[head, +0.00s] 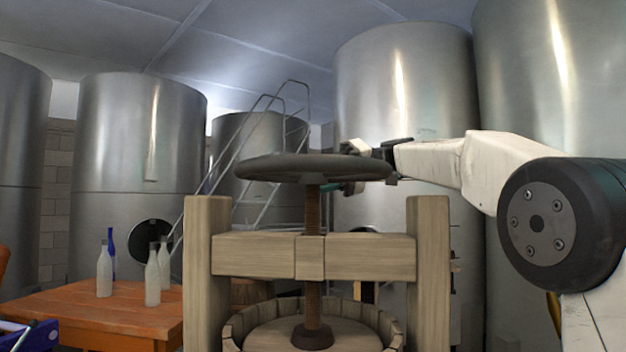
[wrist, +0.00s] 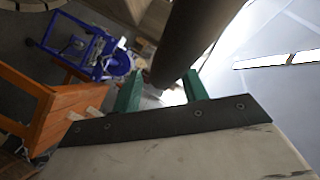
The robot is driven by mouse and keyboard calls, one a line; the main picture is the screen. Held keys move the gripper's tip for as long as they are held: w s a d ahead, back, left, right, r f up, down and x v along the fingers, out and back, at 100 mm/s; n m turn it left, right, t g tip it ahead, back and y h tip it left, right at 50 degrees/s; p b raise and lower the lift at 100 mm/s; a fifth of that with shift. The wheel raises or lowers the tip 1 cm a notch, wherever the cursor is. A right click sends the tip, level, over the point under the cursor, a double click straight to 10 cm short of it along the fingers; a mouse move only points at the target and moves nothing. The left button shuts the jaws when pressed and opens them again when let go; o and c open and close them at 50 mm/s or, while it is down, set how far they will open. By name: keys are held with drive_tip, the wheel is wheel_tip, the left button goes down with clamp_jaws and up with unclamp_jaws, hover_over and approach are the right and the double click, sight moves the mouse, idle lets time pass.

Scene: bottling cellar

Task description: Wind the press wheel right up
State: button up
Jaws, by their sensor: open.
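The press wheel (head: 290,167) is a dark round wheel, level on top of a rusty upright screw (head: 312,210). It stands clear above the wooden crossbeam (head: 258,256). The screw passes through the beam to a foot on a pale round board (head: 270,337) in the basket. My gripper (head: 352,168) is at the wheel's right side, with a green finger showing just below the rim. In the wrist view my gripper (wrist: 163,88) is open, and the dark rim (wrist: 192,38) runs down toward the gap between its green fingers. Contact cannot be told.
The press has two thick wooden posts (head: 428,270). An orange table (head: 100,312) with several bottles stands at left. A blue machine (wrist: 98,52) shows in the wrist view. Steel tanks (head: 140,130) and a metal ladder (head: 262,150) stand behind.

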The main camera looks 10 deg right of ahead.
drive_tip(key=v, duration=0.6)
drive_tip(key=shift+d, duration=0.25)
